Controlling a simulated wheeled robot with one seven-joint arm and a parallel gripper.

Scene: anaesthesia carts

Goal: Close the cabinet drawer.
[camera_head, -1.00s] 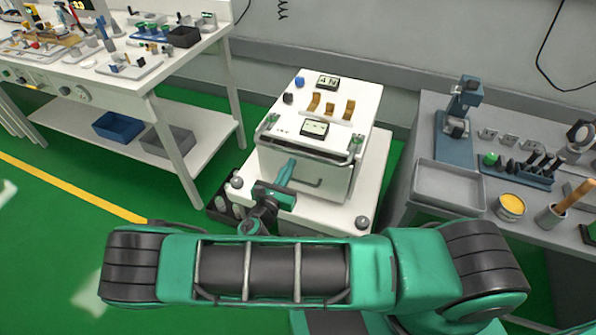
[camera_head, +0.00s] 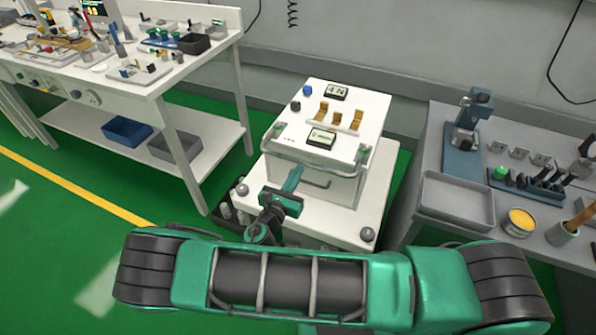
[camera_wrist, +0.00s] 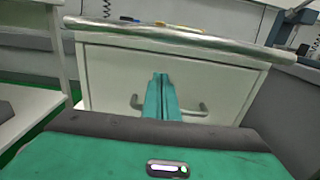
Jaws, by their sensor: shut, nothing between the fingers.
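A white cabinet (camera_head: 378,112) stands in the middle of the head view, with a metal rail along its top front edge. Its drawer front (camera_head: 345,190) faces me with a grey bar handle (camera_head: 316,184); the drawer front also shows in the wrist view (camera_wrist: 110,78), below the top's overhang. I cannot tell whether it stands out at all. My gripper (camera_head: 295,170) is shut and empty, its green fingers pointing at the drawer front. In the wrist view, the fingers (camera_wrist: 161,76) cover the middle of the handle (camera_wrist: 196,109). Whether they touch the front is unclear.
A white workbench (camera_head: 200,70) with blue and grey bins on its lower shelf stands at the left. A grey bench (camera_head: 410,225) with a tray and tools stands close at the right. The wall is behind the cabinet. Green floor is clear at the left.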

